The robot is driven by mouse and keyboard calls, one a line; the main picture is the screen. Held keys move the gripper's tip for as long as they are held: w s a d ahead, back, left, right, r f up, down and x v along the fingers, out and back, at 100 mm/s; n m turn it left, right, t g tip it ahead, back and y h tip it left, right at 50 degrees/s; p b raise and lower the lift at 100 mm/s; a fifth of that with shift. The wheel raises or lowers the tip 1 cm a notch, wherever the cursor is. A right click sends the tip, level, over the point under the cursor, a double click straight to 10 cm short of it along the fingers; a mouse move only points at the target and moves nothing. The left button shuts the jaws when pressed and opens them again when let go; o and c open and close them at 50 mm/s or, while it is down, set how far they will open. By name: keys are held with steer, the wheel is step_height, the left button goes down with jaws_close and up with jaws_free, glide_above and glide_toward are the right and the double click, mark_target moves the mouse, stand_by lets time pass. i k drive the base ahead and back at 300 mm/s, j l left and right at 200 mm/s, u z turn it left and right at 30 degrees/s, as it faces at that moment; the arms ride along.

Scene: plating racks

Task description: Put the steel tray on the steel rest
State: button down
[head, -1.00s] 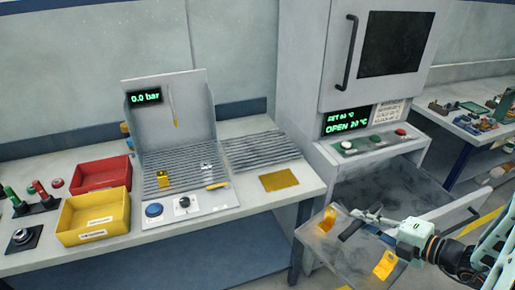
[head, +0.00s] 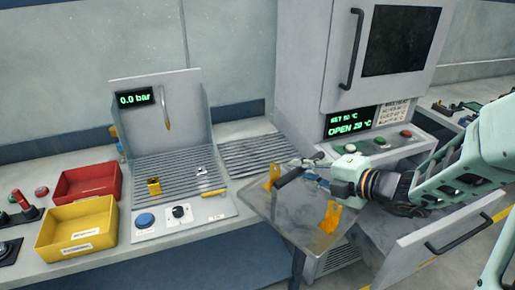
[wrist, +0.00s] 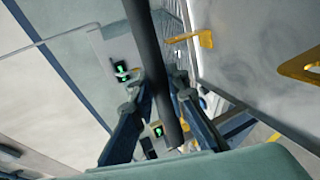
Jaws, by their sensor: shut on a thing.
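The steel tray (head: 288,212) is a flat grey plate with two orange brackets and a dark handle bar. It is in the air in front of the bench, tilted in the head view. My gripper (head: 306,172) is shut on the tray's dark bar. In the wrist view my gripper (wrist: 160,105) has its fingers on either side of the bar, with the tray (wrist: 250,50) to the right. A ribbed grey surface that looks like the steel rest (head: 250,150) lies on the bench behind the tray. The tray hides its front part.
A pressure station (head: 160,120) with a ribbed bed stands left of the ribbed surface. A red bin (head: 88,182) and a yellow bin (head: 75,228) are farther left. The tall oven cabinet (head: 310,70) stands right, with its drawer (head: 440,240) pulled out below my arm.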

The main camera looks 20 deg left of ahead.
mark_target(267, 152)
steer(key=i+j, duration=0.25)
steer(key=i, duration=0.15)
steer(key=i+j, duration=0.25)
steer(key=i, duration=0.15)
steer(key=i+j, duration=0.25)
steer(key=i, duration=0.15)
